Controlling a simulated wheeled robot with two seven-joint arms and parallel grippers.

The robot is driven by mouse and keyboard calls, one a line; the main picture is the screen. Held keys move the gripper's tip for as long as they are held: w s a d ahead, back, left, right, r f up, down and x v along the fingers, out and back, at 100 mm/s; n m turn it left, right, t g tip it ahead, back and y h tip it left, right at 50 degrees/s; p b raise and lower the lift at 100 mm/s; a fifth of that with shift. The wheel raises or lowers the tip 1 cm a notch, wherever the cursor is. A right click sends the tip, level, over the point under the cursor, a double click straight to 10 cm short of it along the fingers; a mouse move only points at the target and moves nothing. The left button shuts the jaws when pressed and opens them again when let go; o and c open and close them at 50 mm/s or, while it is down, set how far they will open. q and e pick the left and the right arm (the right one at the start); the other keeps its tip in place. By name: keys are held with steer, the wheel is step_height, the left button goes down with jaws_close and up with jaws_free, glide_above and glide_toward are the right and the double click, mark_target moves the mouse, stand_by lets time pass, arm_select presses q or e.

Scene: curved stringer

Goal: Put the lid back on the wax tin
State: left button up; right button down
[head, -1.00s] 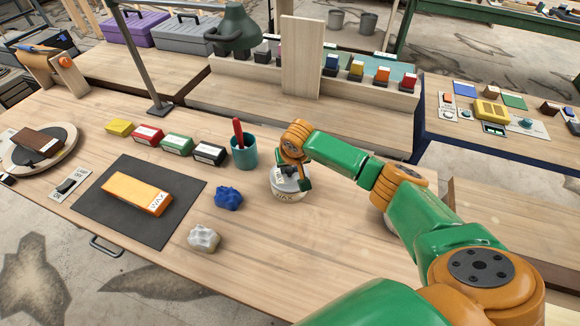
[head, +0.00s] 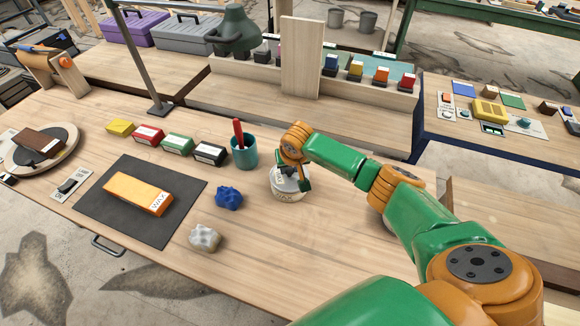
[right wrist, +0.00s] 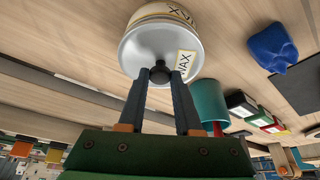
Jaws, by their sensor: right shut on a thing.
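The wax tin (head: 289,197) is a round, pale tin with a WAX label, standing on the workbench to the right of the teal cup. Its label also shows at the top of the right wrist view (right wrist: 165,12). The silver lid (right wrist: 146,52) has its own WAX label and a dark knob (right wrist: 159,73). My right gripper (right wrist: 159,78) is shut on this knob. The lid is over the tin's mouth and looks lined up with it. I cannot tell whether it rests fully on the rim. In the head view my right gripper (head: 294,176) partly hides lid and tin. My left gripper is out of view.
The teal cup (head: 244,154) with a red-handled tool stands close left of the tin. A blue lump (head: 229,198) and a grey lump (head: 205,238) lie left and nearer. An orange WAX block (head: 137,193) lies on a dark mat. The bench (head: 300,250) in front is clear.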

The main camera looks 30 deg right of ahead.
steer(key=shift+f+p, duration=0.1)
steer(key=shift+p, duration=0.25)
stand_by(0.5)
steer(key=shift+c, duration=0.2)
jaws_free()
stand_by(0.5)
step_height(320, 180, up, 5)
steer(key=p, duration=0.5)
steer(key=shift+p, duration=0.35)
steer(key=shift+r, duration=1.05)
jaws_close()
steer(key=shift+f, duration=0.2)
